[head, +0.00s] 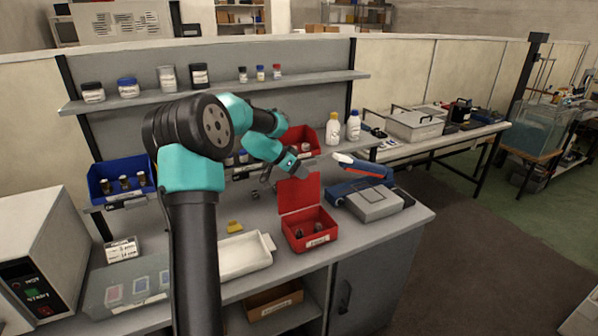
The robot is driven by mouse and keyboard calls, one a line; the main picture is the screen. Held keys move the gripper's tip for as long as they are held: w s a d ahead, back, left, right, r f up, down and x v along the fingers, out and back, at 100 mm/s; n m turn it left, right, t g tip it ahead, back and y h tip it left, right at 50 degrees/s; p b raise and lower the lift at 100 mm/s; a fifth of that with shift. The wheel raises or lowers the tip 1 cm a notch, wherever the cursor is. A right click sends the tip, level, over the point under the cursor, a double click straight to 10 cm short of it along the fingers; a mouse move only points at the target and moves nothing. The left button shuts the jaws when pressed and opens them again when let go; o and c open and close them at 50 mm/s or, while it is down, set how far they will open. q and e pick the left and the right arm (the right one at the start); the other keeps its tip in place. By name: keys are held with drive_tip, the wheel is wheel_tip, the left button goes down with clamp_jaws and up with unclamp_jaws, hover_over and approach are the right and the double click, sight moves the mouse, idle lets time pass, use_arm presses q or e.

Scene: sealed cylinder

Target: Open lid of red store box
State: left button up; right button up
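The red store box (309,239) stands on the grey bench near its front edge, with a white label on its front. Its red lid (299,194) is raised and stands about upright at the back of the box, so the inside is exposed. A few small dark items show inside the box. My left gripper (303,169) is at the top edge of the lid, small in the view; I cannot tell whether it touches the lid or whether its fingers are apart. My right gripper is out of view.
A white tray (243,262) and a small yellow item (235,226) lie left of the box. A grey and blue device (371,202) stands close on its right. Another red bin (301,137) and a blue bin (107,191) stand behind. Shelf bottles are above.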

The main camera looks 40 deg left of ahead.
use_arm(q)
drive_tip(key=shift+s+r, duration=0.1)
drive_tip(key=shift+r, duration=0.05)
drive_tip(key=v, duration=1.7)
